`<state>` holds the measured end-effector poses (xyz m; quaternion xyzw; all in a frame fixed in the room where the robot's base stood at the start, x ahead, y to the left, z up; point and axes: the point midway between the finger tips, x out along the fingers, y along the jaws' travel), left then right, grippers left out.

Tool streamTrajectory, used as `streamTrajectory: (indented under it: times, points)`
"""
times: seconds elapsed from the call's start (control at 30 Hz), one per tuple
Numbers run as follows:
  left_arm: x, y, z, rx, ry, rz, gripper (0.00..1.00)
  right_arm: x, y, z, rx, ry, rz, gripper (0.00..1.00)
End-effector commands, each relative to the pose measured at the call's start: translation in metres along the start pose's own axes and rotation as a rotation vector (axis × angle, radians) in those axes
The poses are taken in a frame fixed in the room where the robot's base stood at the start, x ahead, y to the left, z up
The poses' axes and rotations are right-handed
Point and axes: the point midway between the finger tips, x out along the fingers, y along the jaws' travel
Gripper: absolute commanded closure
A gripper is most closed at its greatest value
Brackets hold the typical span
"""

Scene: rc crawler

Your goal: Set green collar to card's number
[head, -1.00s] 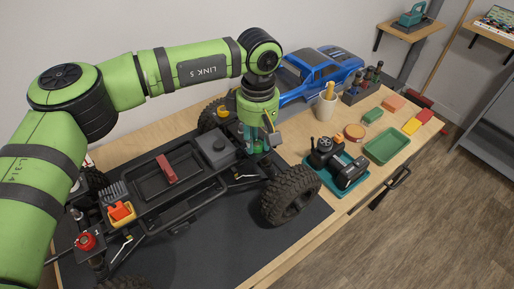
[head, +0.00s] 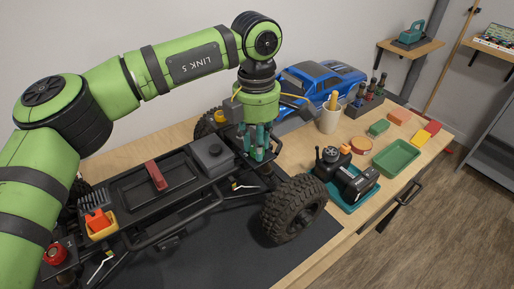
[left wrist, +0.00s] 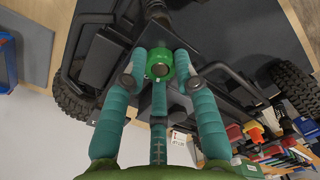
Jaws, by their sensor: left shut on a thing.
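The green collar (left wrist: 160,66) shows in the left wrist view as a round green ring with a lighter centre, at the top of a shock on the crawler. My left gripper (left wrist: 160,78) has its teal fingers closed around it. In the head view my left gripper (head: 258,152) points down at the crawler's far corner, behind the near wheel (head: 294,208), and hides the collar. The crawler chassis (head: 165,190) stands on a dark mat. A small white card-like piece (left wrist: 179,138) shows in the left wrist view; I cannot read a number on it. My right gripper is not in view.
A blue truck body (head: 322,82) and a cup (head: 329,118) stand behind the gripper. A transmitter on a teal tray (head: 345,180), a green tray (head: 396,160) and several small coloured boxes lie to the right. A red collar (head: 55,254) sits at the near left.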

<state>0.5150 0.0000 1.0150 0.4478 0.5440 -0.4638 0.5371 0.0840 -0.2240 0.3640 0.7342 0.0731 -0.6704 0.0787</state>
Motion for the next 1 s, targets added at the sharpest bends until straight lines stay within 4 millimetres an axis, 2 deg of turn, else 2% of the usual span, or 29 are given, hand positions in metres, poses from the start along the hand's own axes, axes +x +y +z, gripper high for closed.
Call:
streamTrajectory:
  times: [0.1,0.5,1.0]
  points:
    - [0.002,0.0,0.001,-0.11,-0.007,0.002,1.0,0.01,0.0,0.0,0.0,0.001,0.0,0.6]
    - [0.0,0.001,0.001,-0.444,-0.017,0.003,1.0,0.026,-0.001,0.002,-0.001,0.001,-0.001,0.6]
    - [-0.002,0.001,0.001,-0.625,-0.022,0.004,1.0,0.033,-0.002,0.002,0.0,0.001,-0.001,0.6]
